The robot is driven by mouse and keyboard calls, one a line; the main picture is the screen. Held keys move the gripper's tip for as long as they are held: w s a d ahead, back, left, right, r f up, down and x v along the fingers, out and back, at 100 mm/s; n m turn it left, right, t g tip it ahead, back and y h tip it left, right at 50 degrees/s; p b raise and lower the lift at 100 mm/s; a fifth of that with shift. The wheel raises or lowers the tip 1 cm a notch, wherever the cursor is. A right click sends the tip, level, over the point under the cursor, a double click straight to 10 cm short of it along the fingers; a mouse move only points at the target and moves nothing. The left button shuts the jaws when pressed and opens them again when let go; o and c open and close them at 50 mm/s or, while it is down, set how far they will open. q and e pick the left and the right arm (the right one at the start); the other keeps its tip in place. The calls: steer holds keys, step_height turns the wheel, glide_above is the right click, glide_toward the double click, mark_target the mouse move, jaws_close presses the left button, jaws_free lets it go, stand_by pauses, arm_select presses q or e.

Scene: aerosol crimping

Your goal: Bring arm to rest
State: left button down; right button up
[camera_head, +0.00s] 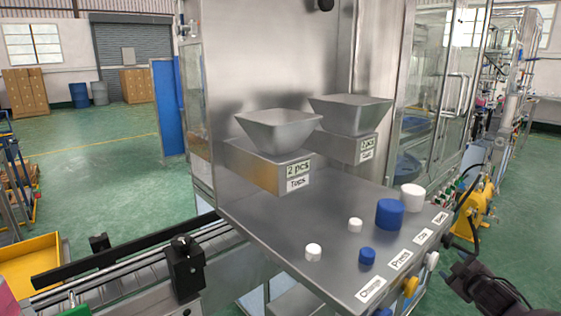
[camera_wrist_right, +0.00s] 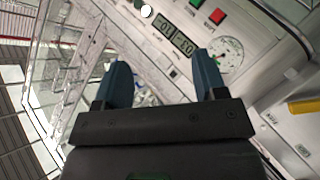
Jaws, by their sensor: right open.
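My right gripper (camera_head: 462,272) shows at the lower right of the head view, just right of the steel work table (camera_head: 330,235) and clear of it. In the right wrist view its two blue-grey fingers (camera_wrist_right: 163,82) are spread apart with nothing between them. Behind the fingers in that view is a machine panel with digital displays (camera_wrist_right: 172,38), a green and a red button, and a round gauge (camera_wrist_right: 228,55). My left gripper is not in the head view.
On the table stand a large blue cylinder (camera_head: 389,214), a white one (camera_head: 412,197), a small blue one (camera_head: 367,256) and two small white ones (camera_head: 313,252). Two steel hoppers (camera_head: 278,130) are mounted behind. A conveyor (camera_head: 130,270) runs at lower left. Green floor lies open beyond.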

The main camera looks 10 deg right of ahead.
steer(key=s+a+f+m+g+y, duration=0.3)
steer(key=s+a+f, duration=1.4)
steer(key=s+a, duration=0.35)
steer(key=s+a+m, duration=0.2)
steer(key=s+a, duration=0.7)
steer(key=shift+s+a+r+m+y, duration=0.2)
steer(key=shift+r+m+y, duration=0.1)
steer(key=shift+y, duration=0.1)
steer(key=shift+f, duration=0.1)
